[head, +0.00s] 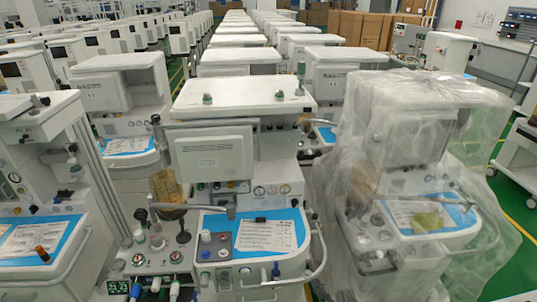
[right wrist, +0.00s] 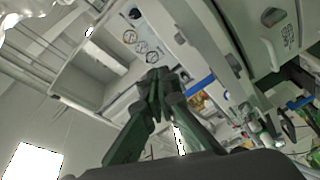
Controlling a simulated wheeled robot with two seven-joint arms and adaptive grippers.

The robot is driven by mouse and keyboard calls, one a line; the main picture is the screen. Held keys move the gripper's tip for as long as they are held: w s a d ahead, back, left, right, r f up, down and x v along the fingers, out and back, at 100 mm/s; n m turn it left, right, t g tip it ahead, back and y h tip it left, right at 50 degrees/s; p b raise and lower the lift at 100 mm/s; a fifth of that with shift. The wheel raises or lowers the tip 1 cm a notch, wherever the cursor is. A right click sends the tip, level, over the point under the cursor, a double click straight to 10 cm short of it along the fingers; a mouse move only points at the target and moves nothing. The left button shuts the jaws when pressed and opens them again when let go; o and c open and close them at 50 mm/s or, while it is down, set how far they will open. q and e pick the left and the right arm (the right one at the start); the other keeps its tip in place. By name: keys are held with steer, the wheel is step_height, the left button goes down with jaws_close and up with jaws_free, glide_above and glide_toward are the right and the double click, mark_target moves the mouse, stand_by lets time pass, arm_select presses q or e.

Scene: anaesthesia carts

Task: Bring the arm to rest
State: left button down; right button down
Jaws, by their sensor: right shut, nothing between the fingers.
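My right gripper (right wrist: 156,78) shows in the right wrist view. Its two dark green fingers come together at the tips, with nothing held between them. Behind the fingertips is the pale front of an anaesthesia cart with round gauges (right wrist: 140,47). I cannot tell whether the fingertips touch it. In the head view I cannot make out either gripper clearly. The middle cart (head: 245,92) stands upright right in front, with a blue-edged work surface (head: 217,223) carrying a paper sheet and a small black object (head: 260,220). My left gripper is not seen.
A cart under clear plastic wrap (head: 330,185) stands close on the right. Another cart (head: 40,115) stands close on the left. A curved rail (head: 318,250) sticks out from the middle cart. Rows of carts fill the back. Green floor (head: 515,215) shows at the right.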

steer(key=s+d+f+m+g+h, duration=0.2)
steer(key=s+d+f, duration=0.15)
steer(key=f, duration=0.65)
steer(key=s+d+f+m+g+h, duration=0.1)
steer(key=s+d+f+m+g, duration=0.15)
steer(key=s+f, duration=0.45)
steer(key=s+d+f+m+g+h, duration=0.1)
steer(key=s+d+f+m+h, duration=0.15)
steer(key=f, duration=0.95)
steer(key=s+d+f+m+g, duration=0.2)
steer(key=s+f, duration=0.6)
steer(key=s, duration=0.1)
steer(key=s+d+f+m+g, duration=0.2)
steer(key=s+d+f+g, duration=0.1)
steer(key=s+f, duration=0.55)
steer(key=s+d+f+m+g, duration=0.1)
steer(key=s+f, duration=0.3)
steer(key=s, duration=1)
steer(key=s+d+f+m+g+h, duration=0.1)
steer(key=s+f+m+g, duration=0.2)
steer(key=s, duration=1.2)
step_height(320, 180, down, 2)
steer(key=shift+d+m+g, duration=0.15)
steer(key=shift+m+g, duration=0.25)
steer(key=shift+g, duration=0.45)
